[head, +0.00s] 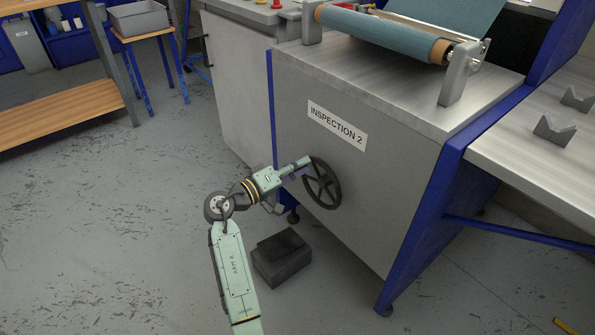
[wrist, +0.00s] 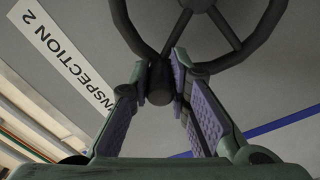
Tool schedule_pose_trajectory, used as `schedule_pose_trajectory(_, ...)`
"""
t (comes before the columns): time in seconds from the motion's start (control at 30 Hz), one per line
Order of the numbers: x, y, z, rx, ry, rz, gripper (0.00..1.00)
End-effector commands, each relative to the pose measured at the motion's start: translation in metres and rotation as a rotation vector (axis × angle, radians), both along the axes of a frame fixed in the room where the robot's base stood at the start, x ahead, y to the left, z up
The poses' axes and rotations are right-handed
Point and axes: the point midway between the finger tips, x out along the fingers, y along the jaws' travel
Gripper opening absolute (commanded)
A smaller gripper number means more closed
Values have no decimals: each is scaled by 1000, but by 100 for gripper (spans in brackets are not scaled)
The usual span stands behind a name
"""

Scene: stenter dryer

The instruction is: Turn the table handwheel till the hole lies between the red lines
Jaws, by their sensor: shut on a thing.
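The table handwheel (head: 323,184) is a dark spoked wheel on the grey front panel under the INSPECTION 2 label. In the wrist view the handwheel (wrist: 202,6) shows its rim and spokes at the top. My gripper (head: 305,163) reaches the upper left side of the rim. In the wrist view my gripper (wrist: 163,72) has its purple-padded fingers shut on the wheel's dark handle (wrist: 160,85), which sticks out from the rim. I cannot make out the hole or the red lines in either view.
The inspection table (head: 395,100) carries a teal cloth roll (head: 385,36) on top. A dark block (head: 282,258) lies on the floor below the wheel, close to my arm. Blue legs (head: 425,220) stand to the right. Open floor (head: 110,230) lies to the left.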

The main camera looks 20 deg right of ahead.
Motion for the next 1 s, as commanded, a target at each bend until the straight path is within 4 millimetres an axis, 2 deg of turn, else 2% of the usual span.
schedule_pose_trajectory(0.6,-2,-1,-1,17,-34,1,0)
schedule_pose_trajectory(0.63,-2,-1,-1,17,-34,1,19)
schedule_pose_trajectory(0.9,-2,-1,0,15,-35,0,37)
schedule_pose_trajectory(1.0,-2,-1,0,15,-36,1,38)
